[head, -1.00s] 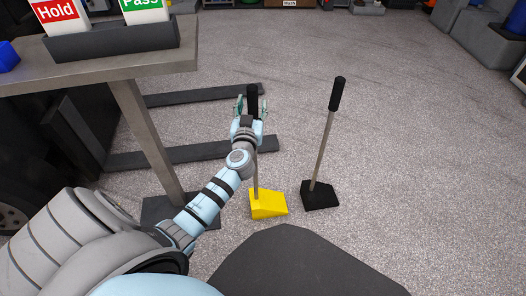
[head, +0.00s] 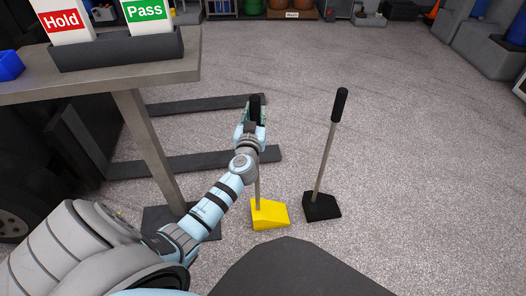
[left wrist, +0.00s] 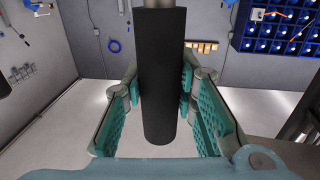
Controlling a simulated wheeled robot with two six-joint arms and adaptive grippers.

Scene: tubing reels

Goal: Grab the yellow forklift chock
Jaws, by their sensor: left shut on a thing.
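The yellow forklift chock (head: 270,214) sits on the floor in the head view, with a thin upright pole ending in a black grip (head: 255,106). My left gripper (head: 254,118) is at the top of that pole, shut on the black grip. In the left wrist view the black grip (left wrist: 162,75) stands between the teal fingers, which press it from both sides. A black chock (head: 321,206) with its own pole and black handle (head: 339,104) stands to the right, apart from my gripper. My right gripper is not in view.
A table (head: 150,85) stands at the left, with a leg near my left arm. It bears a dark holder with Hold and Pass signs (head: 146,12). Two dark forks (head: 205,160) lie low behind the gripper. The floor to the right is open.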

